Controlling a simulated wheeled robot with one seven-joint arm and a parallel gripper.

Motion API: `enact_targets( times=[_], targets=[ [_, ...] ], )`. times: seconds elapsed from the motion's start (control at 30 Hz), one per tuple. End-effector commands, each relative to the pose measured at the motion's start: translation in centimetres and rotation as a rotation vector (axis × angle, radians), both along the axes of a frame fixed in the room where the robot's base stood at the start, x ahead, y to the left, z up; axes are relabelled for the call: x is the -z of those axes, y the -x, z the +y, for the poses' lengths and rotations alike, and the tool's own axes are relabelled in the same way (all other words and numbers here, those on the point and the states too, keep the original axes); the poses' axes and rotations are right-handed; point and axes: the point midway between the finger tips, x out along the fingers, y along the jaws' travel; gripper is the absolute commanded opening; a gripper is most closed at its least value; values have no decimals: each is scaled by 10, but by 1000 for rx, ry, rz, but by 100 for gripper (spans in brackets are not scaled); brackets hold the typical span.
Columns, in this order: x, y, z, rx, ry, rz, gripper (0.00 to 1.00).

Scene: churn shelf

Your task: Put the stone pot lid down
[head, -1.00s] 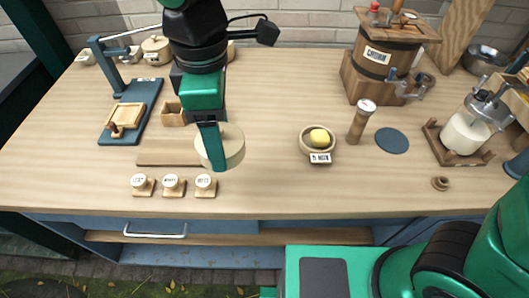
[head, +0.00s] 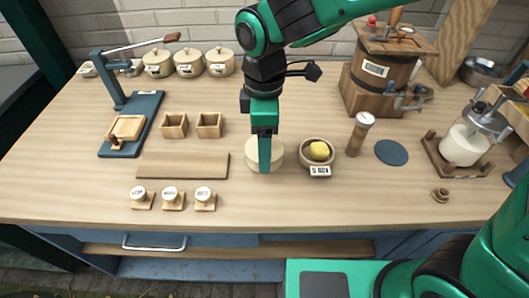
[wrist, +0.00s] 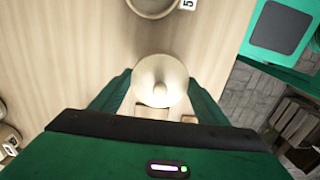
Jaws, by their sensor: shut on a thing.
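The stone pot lid (head: 278,155) is a round, cream-coloured disc; its central knob shows in the wrist view (wrist: 160,92). My gripper (head: 264,166) is shut on it, with one green finger on each side of the lid in the wrist view. In the head view the lid is over the wooden counter (head: 250,205), just left of the bowl with the yellow lump. The near finger covers part of the lid. I cannot tell whether the lid touches the counter.
The bowl (head: 304,164) is close on the right. A wooden board (head: 182,166) and several labelled stampers (head: 171,198) are at left. Two small wooden boxes (head: 209,126) and several cream pots (head: 188,64) stand behind. A barrel churn (head: 380,85) is at back right. The counter in front is clear.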

Motion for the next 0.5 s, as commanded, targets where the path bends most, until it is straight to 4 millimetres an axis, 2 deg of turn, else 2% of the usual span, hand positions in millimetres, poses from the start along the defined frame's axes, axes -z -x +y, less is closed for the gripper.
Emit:
enact_targets(
  times=[0.3,0.5],
  targets=[
    [37,0,-1,-1,2,2,46],
    [41,0,0,-2,1,0,46]
  ],
)
